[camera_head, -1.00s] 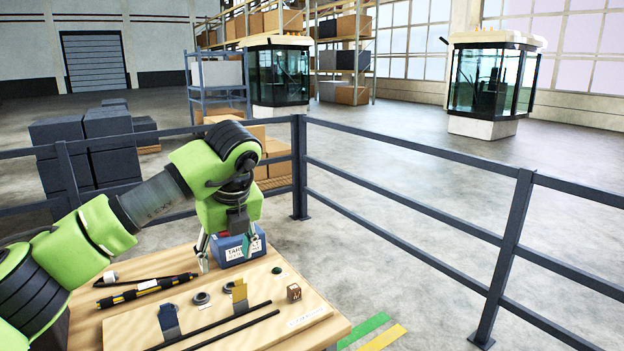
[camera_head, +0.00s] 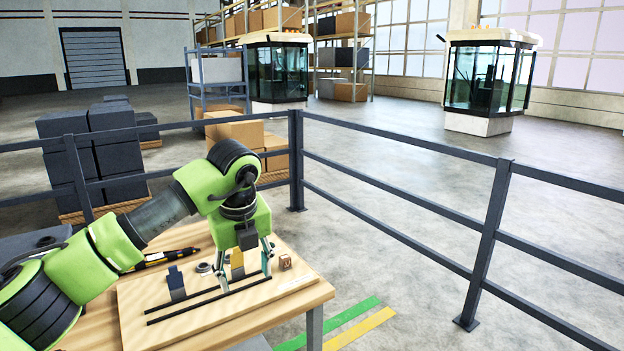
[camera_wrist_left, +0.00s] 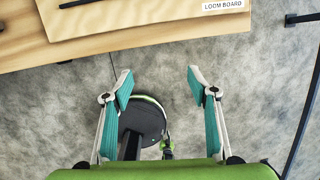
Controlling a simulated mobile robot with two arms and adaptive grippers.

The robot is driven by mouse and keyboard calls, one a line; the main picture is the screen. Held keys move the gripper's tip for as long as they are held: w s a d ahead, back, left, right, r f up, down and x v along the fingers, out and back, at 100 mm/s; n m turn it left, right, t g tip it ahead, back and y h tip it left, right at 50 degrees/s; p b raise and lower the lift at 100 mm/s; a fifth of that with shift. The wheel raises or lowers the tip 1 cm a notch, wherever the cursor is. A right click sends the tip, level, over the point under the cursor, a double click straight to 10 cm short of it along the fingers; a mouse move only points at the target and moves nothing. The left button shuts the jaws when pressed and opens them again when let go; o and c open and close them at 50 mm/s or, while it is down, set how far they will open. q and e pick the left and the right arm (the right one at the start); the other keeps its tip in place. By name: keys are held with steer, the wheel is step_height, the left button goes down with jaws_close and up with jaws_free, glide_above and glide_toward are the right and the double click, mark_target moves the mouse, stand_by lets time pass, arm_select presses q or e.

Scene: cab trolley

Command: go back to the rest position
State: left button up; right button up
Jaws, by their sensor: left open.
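My left gripper (camera_head: 245,270) is at the end of the green arm that comes in from the left. In the head view it overlaps the right part of the wooden board. In the left wrist view its two teal-padded fingers (camera_wrist_left: 158,82) are spread wide with nothing between them. Bare grey floor and dark round machinery show below them. The board (camera_wrist_left: 130,22), labelled "LOOM BOARD", and the table edge lie at the top of that view, apart from the fingers. My right gripper is in neither view.
The wooden table (camera_head: 275,323) carries the board with dark rods, a blue-grey clip (camera_head: 176,280), a yellow clip (camera_head: 237,263) and a small brown cube (camera_head: 285,262). A black-and-yellow pen-like tool (camera_head: 165,257) lies behind. A dark railing (camera_head: 487,235) stands behind and right; floor beyond is open.

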arm_select(q)
steer(key=s+d+f+n+g+h, duration=0.1)
steer(key=s+d+f+n+h, duration=0.15)
steer(key=d+f+h, duration=1.65)
steer(key=a+f+n+t+y, duration=0.55)
steer(key=f+n, duration=0.25)
steer(key=f, duration=0.3)
steer(key=a+f+n+t+y, duration=0.4)
steer(key=a+f+n, duration=0.3)
steer(key=f, duration=0.4)
steer(key=s+a+f+n+g+y, duration=0.25)
steer(key=s+a+f, duration=0.25)
steer(key=s+f, duration=0.55)
steer(key=s+a+f+n+g+y, duration=0.1)
steer(key=s+a+f+n+y, duration=0.4)
steer(key=s+f, duration=0.55)
steer(key=s+a+f+n+g, duration=0.1)
steer(key=s+f, duration=0.3)
steer(key=s, duration=0.6)
steer(key=s+a+f+g, duration=0.3)
steer(key=s, duration=0.8)
steer(key=s+a+f+n+g+y, duration=0.1)
steer(key=s+a+f+g, duration=0.1)
steer(key=s, duration=0.9)
step_height(320, 180, down, 3)
steer(key=shift+a+r+n+g, duration=0.15)
steer(key=shift+a+n+g, duration=0.15)
steer(key=shift+g, duration=0.2)
